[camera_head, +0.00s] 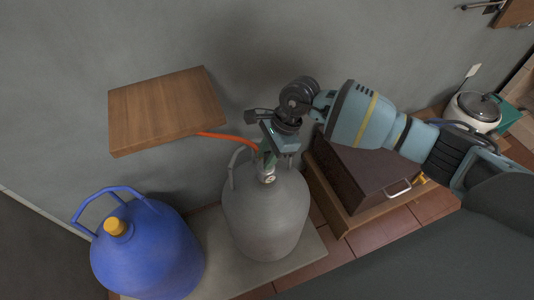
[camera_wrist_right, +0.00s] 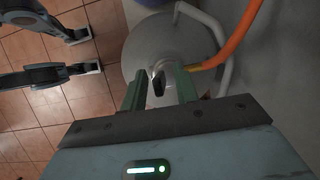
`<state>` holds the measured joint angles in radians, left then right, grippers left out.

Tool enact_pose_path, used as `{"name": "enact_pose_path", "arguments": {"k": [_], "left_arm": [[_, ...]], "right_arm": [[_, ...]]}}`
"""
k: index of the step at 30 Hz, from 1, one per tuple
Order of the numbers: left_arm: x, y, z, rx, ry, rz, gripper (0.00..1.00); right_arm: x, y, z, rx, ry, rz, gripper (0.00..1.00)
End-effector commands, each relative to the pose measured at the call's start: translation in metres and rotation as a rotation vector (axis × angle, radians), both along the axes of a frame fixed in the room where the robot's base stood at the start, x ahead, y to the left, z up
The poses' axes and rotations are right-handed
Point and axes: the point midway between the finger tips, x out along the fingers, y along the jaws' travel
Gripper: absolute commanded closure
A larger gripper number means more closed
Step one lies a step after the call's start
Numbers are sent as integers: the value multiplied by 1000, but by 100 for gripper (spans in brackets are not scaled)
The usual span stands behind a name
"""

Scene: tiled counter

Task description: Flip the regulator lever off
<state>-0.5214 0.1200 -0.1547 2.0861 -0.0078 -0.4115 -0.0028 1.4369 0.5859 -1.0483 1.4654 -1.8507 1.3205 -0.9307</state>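A grey gas cylinder (camera_head: 265,215) stands upright by the wall, with the regulator (camera_head: 267,177) on its top. An orange hose (camera_head: 228,138) runs from the regulator to the left. My right gripper (camera_head: 268,156) is over the regulator from above and hides part of it. In the right wrist view, its two green fingers (camera_wrist_right: 160,92) are apart. A small dark part, apparently the regulator lever (camera_wrist_right: 158,84), shows between them, with gaps on both sides. The cylinder top (camera_wrist_right: 150,48) and orange hose (camera_wrist_right: 232,42) show beyond.
A blue cylinder (camera_head: 150,250) with a yellow cap stands at front left. A wooden shelf (camera_head: 165,108) juts from the wall. A dark box (camera_head: 365,175) stands right of the grey cylinder. A white cooker (camera_head: 475,112) is at far right.

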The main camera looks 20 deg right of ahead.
Motion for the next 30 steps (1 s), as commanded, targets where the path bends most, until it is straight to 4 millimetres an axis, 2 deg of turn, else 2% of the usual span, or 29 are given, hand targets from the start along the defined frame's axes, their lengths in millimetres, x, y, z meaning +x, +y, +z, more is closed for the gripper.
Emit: {"name": "enact_pose_path", "arguments": {"k": [5, 12, 18, 30], "left_arm": [[0, -1, 1, -2, 0, 6, 64], [0, -1, 3, -3, 0, 5, 64], [-3, -1, 3, -2, 5, 5, 64], [-4, 1, 3, 3, 6, -7, 64]], "right_arm": [[1, -5, 11, 0, -3, -1, 70], [1, -19, 46, 0, -3, 0, 70], [0, -28, 67, 0, 0, 0, 70], [0, -30, 72, 0, 0, 0, 70]]}}
